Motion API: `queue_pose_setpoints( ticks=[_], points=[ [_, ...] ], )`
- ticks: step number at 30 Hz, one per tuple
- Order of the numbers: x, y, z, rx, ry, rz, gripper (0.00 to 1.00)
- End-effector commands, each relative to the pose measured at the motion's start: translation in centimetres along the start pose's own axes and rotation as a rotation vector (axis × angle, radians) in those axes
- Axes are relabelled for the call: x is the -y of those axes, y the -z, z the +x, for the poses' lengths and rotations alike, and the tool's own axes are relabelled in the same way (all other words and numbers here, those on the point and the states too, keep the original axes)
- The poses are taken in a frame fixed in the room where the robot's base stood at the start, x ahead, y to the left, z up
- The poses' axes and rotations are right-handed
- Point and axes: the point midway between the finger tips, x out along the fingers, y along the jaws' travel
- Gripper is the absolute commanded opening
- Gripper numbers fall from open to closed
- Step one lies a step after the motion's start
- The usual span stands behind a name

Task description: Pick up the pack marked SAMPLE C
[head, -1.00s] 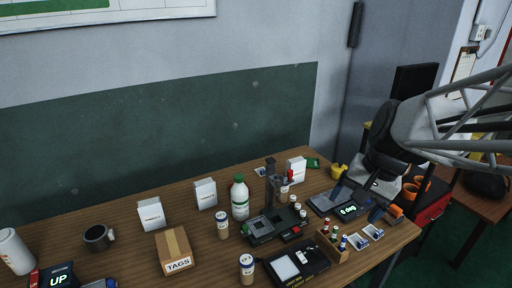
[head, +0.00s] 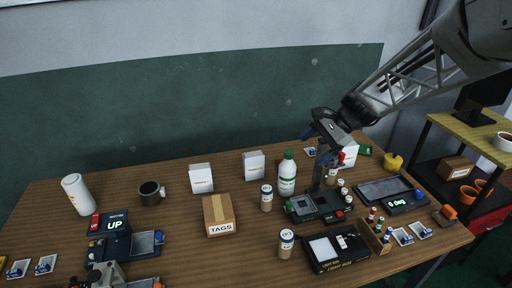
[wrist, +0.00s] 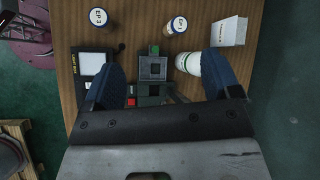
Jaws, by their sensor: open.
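Three white packs with small print stand upright toward the back of the table: a left one (head: 201,179), a middle one (head: 254,165) and a right one (head: 349,155). Their print is too small to read, so I cannot tell which is SAMPLE C. The right pack is partly hidden behind the stand and my arm. My gripper (head: 322,137) is open and empty, above the device with the stand, between the middle and right packs. In the wrist view its blue fingers (wrist: 160,65) are spread wide, and one white pack (wrist: 229,32) shows up and right of them.
The green-capped bottle (head: 287,174) stands between the middle pack and the stand device (head: 318,205). Small jars (head: 266,198), a TAGS box (head: 219,216), a light box (head: 338,248) and a scale (head: 391,195) surround it.

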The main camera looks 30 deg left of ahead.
Motion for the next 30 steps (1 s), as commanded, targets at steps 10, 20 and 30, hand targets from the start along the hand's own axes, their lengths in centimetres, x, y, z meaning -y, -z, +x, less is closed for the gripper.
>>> queue_pose_setpoints(
  ticks=[10,20,30],
  points=[
    [7.8,1.7,7.7,0.157,0.017,0.121,0.83],
    [14.2,2.6,16.2,0.303,0.017,0.242,0.83],
    [19.5,3.1,25.6,0.444,0.005,0.369,0.83]
  ],
)
